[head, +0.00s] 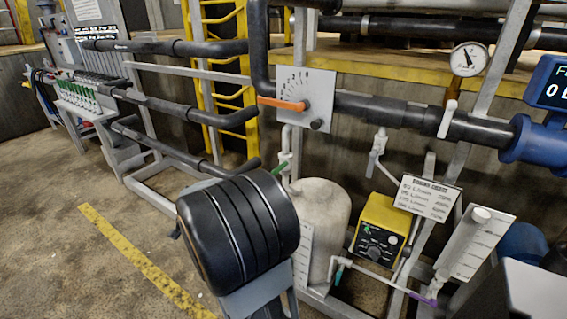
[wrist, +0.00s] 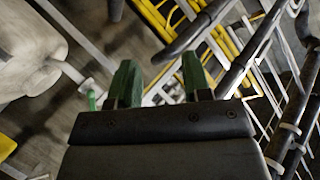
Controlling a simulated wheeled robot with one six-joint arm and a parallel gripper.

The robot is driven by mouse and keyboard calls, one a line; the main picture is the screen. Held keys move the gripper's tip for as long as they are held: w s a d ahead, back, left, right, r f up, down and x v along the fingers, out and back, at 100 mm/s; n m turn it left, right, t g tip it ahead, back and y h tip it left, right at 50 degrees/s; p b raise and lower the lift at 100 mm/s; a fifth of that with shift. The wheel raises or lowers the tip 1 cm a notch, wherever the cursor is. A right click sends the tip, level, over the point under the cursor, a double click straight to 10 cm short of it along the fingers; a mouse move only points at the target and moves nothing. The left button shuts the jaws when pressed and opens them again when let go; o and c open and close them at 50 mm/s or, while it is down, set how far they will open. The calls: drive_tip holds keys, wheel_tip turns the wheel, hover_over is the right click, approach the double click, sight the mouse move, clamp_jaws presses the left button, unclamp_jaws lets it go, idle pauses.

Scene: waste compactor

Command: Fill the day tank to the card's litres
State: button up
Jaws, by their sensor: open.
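A pale tank (head: 325,215) with a scale strip (head: 303,252) on its front stands at centre; its level cannot be read. It also shows in the wrist view (wrist: 30,50). A small valve with a green handle (head: 280,168) sits on the pipe above it; the handle also shows in the wrist view (wrist: 92,97). An orange lever (head: 283,103) lies across a marked dial plate (head: 316,85), pointing left. A white chart card (head: 428,197) carries printed rows too small to read surely. My gripper (wrist: 160,78) is open and empty, right of the green handle; my arm mostly hides it in the head view.
A yellow box (head: 383,230) with a black knob stands right of the tank. A round gauge (head: 469,59), a blue display (head: 551,83) and a tilted scale tube (head: 472,240) are further right. Dark pipes (head: 190,48) run left. Floor at left is clear.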

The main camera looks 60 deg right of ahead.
drive_tip(key=s+d+m+g+h, duration=0.4)
drive_tip(key=d+m+h, duration=0.15)
drive_tip(key=d, duration=0.45)
drive_tip(key=m+g+h, duration=0.4)
drive_tip(key=m+g, duration=0.2)
drive_tip(key=g, duration=0.1)
approach(282, 167)
drive_tip(key=d, duration=1)
drive_tip(key=shift+d+p, duration=0.25)
drive_tip(key=shift+p, duration=0.1)
drive_tip(key=shift+d, duration=1)
clamp_jaws()
